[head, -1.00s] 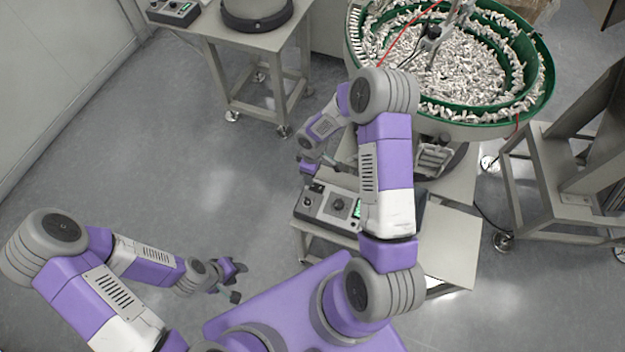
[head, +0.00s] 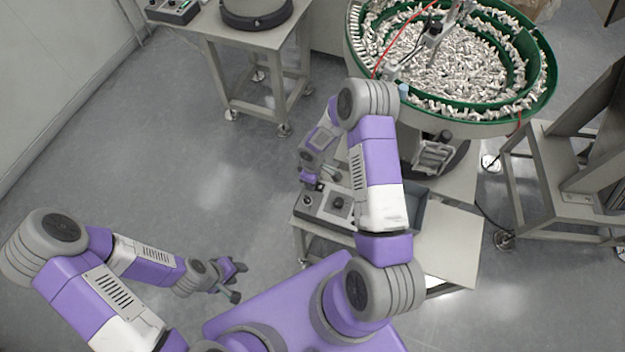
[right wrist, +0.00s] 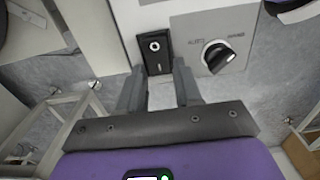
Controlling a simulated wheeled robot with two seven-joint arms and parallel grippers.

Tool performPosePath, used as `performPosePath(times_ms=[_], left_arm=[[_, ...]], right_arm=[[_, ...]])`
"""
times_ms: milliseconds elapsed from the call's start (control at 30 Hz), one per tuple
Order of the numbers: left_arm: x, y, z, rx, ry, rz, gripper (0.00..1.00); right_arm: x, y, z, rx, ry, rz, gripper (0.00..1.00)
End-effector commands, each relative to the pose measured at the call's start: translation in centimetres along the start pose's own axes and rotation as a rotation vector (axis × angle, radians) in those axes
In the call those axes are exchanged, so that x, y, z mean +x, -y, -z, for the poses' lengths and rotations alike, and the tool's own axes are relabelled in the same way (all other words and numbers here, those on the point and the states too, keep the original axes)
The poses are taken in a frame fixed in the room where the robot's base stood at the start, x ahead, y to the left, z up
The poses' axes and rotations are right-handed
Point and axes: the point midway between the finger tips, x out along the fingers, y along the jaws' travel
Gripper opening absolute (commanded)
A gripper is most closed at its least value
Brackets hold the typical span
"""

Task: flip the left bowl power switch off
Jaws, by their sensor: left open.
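A grey control box (head: 318,207) stands on the low table below the green-rimmed bowl (head: 450,60). In the right wrist view its panel (right wrist: 185,20) carries a black power switch (right wrist: 155,50) and a black rotary knob (right wrist: 217,56). I cannot tell the switch's position. My right gripper (head: 322,182) is over the upper left end of the box. Its two fingers (right wrist: 159,72) are apart and empty, with the switch just beyond the gap between their tips; contact is not visible. My left gripper (head: 237,282) is open and empty, away from the box.
Another table (head: 262,45) at the upper left carries a round dark base (head: 256,14) and a second control box (head: 174,10). A grey metal frame (head: 560,190) stands at the right. My right upper arm covers part of the near box. Open floor lies at the left.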

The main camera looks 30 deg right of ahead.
Motion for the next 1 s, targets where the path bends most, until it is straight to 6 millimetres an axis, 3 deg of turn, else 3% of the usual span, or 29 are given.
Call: performPosePath(times_ms=[33,200,367,733,1000], left_arm=[[0.0,0.0,0.0,0.000,0.000,0.000,0.43],[0.0,0.0,0.0,0.000,0.000,0.000,0.43],[0.2,0.1,0.0,0.000,0.000,0.000,0.43],[1.7,0.6,0.1,0.000,0.000,0.000,0.43],[1.7,0.6,0.1,0.000,0.000,0.000,0.43]], right_arm=[[0.0,0.0,0.0,0.000,0.000,0.000,0.26],[0.0,0.0,0.0,0.000,0.000,0.000,0.00],[0.0,-0.1,-0.1,0.001,-0.019,0.000,0.00],[-0.2,0.0,-0.8,0.001,-0.238,0.002,0.00],[-0.3,0.1,-0.8,-0.001,-0.261,0.001,0.00]])
